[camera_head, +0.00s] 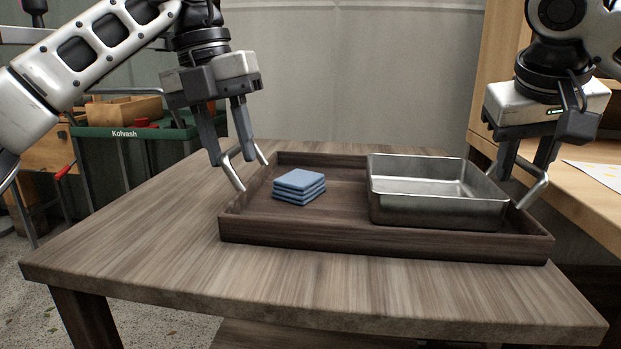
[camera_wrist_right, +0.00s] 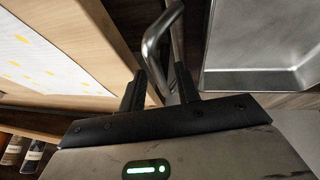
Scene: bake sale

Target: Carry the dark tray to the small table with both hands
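The dark wooden tray (camera_head: 380,243) lies flat on a wooden table. A bent silver handle rises at each short end. My left gripper (camera_head: 232,161) points down at the left handle (camera_head: 231,177); its fingers are apart, one on either side of the bar. My right gripper (camera_head: 522,166) is at the right handle (camera_head: 533,193), with its fingers also apart around the bar. The right wrist view shows the silver bar (camera_wrist_right: 152,42) between the spread fingers (camera_wrist_right: 160,85). Contact between fingers and handles is hard to tell. The small table cannot be identified for certain.
The tray holds a stack of blue squares (camera_head: 299,187) at left and a metal pan (camera_head: 435,211) at right. The table (camera_head: 140,230) is bare left of the tray. A wooden counter (camera_head: 590,205) stands close at right. A green Kolvash bin (camera_head: 130,143) stands behind left.

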